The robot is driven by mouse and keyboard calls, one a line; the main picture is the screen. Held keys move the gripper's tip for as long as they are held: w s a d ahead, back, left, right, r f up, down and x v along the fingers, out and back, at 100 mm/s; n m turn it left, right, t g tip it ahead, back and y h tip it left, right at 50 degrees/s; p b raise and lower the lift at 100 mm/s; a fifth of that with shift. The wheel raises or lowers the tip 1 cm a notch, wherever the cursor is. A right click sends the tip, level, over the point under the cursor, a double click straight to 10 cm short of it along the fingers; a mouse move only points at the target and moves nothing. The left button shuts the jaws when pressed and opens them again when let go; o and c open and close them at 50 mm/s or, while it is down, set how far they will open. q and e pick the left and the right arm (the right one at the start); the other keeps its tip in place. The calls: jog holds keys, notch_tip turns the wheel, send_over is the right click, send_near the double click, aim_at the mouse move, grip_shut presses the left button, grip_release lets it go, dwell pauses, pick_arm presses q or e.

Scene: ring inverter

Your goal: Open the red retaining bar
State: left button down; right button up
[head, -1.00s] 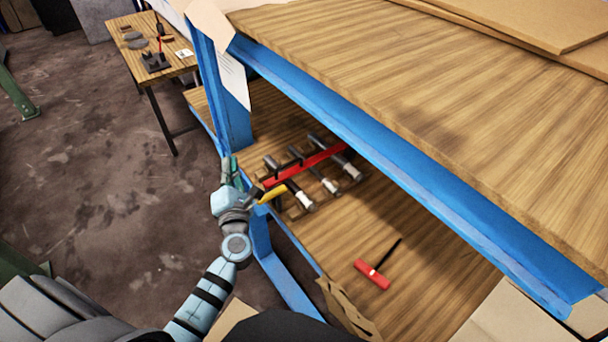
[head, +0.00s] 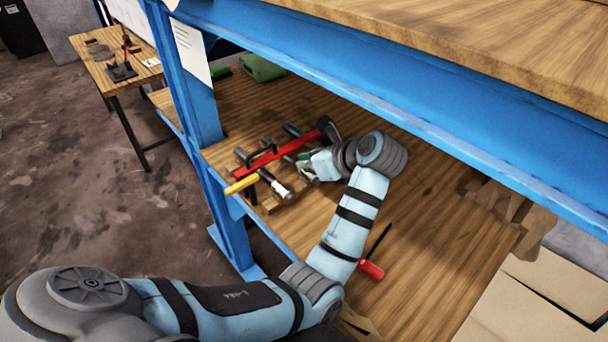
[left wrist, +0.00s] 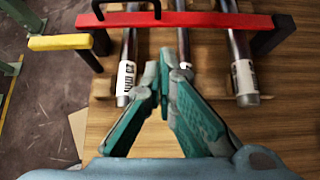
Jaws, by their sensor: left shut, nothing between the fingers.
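The red retaining bar (head: 268,159) lies across several metal cylinders on the lower wooden shelf. Its yellow handle (head: 241,184) is at the left end, over the shelf's front edge. In the left wrist view the red bar (left wrist: 195,19) crosses the top, with the yellow handle (left wrist: 60,42) at left and a black loop on the bar. My left gripper (head: 306,162) is at the front right of the bar, above the cylinders. In the left wrist view its teal fingers (left wrist: 166,68) are shut and empty, pointing at the middle cylinder below the bar. My right gripper is out of view.
A blue post (head: 190,90) stands left of the cylinders, and a blue beam (head: 420,75) runs above the shelf. A red-handled tool (head: 371,269) lies beside my forearm. A green object (head: 262,68) lies farther back. Bare shelf is to the right.

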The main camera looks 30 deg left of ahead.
pick_arm(q)
jog(key=x, duration=0.9)
jog(key=shift+w+a+f, duration=0.1)
jog(key=shift+a+f, duration=0.15)
jog(key=shift+f, duration=0.1)
